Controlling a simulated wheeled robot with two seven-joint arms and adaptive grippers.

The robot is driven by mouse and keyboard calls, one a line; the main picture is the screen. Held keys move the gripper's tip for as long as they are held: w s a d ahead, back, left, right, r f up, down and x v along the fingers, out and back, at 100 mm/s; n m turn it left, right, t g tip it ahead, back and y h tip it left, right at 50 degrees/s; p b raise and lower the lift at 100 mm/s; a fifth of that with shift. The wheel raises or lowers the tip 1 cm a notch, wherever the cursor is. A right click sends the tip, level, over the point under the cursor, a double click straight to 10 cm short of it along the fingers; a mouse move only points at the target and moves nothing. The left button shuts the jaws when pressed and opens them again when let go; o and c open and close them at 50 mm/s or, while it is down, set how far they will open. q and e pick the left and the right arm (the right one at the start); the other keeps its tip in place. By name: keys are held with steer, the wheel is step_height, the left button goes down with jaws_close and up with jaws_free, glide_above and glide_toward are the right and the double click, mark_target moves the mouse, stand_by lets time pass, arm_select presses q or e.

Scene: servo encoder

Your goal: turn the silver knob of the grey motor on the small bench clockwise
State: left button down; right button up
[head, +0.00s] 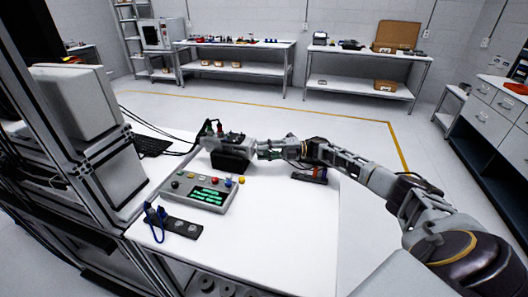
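The grey motor (228,144) sits on a black mount (230,164) at the back of the small white bench (280,225). Cables run from its left end. My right arm comes in from the right, and my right gripper (260,150) is at the motor's right end, level with it. The silver knob cannot be made out; the gripper seems to cover it. The fingers are too small to tell whether they are open or closed on the knob. My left gripper is not in view.
A control box (205,192) with a green display and coloured buttons stands in front of the motor. A black strip with sockets (172,228) and a blue cable lies at front left. A red and black device (318,174) is under my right arm. The bench's front right is clear.

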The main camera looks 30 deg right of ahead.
steer(key=o, duration=0.4)
steer(key=shift+v, duration=6.05)
